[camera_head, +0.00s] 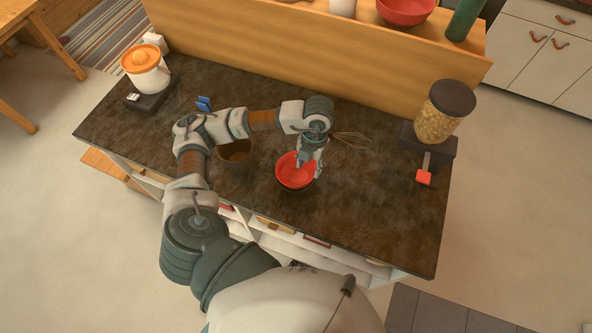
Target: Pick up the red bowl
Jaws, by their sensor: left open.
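A red bowl (293,175) stands on the dark counter (385,205), a little right of the middle. It seems to sit on or in a darker dish, whose rim shows below it. My left gripper (306,163) is open above the bowl's upper right side, with its fingers pointing down at the rim. I cannot tell whether a finger touches the bowl. A second, larger red bowl (404,10) stands on the raised wooden shelf at the back. My right gripper does not show.
A whisk (351,139) lies right of my gripper. A brown pot (236,151) stands left of the bowl, partly behind my arm. A cereal dispenser (436,118) is at the right, a juicer (146,72) at the far left. The counter's front right is clear.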

